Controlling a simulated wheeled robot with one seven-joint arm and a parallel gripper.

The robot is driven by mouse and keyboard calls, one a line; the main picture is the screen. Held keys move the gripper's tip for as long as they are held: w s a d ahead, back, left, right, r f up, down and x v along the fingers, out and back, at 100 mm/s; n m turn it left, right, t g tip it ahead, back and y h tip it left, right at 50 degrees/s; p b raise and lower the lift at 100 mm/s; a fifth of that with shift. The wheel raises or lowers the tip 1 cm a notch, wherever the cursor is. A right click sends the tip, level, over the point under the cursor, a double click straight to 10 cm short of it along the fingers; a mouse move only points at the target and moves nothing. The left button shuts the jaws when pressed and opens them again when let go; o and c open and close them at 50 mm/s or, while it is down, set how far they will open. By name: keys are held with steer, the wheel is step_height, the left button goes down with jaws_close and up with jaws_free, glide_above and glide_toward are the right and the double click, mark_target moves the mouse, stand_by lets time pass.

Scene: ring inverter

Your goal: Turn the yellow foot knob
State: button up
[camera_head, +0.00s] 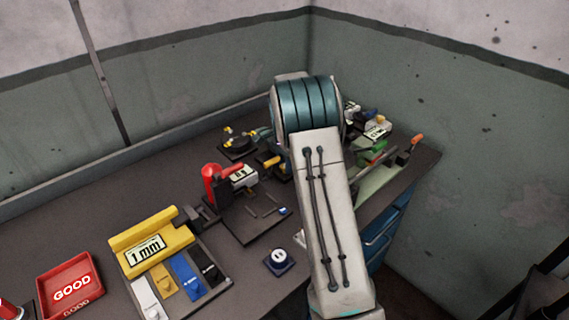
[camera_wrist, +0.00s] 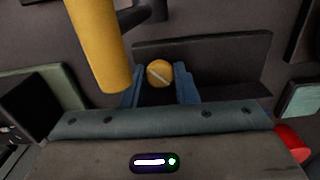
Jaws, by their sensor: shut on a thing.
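The yellow foot knob (camera_wrist: 160,73) is a small round yellow piece with a pale line across its face. In the wrist view it sits between the two blue fingers of my gripper (camera_wrist: 160,88), which are shut on it. A dark plate (camera_wrist: 225,62) lies right behind the knob. A thick yellow cylinder (camera_wrist: 98,45) stands close on the left of the fingers. In the head view my arm hides the gripper and the knob.
A red clamp-like device (camera_head: 212,180) stands on the bench left of my arm. A yellow "1mm" holder (camera_head: 150,243) and a red "GOOD" tray (camera_head: 70,283) are at the front left. A green board (camera_head: 380,187) lies right of my arm. The bench between tray and wall is clear.

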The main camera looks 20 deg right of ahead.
steer(key=o, duration=1)
steer(key=shift+r, duration=0.1)
step_height(320, 180, up, 14)
steer(key=shift+f+b, duration=0.15)
steer(key=shift+b, duration=0.15)
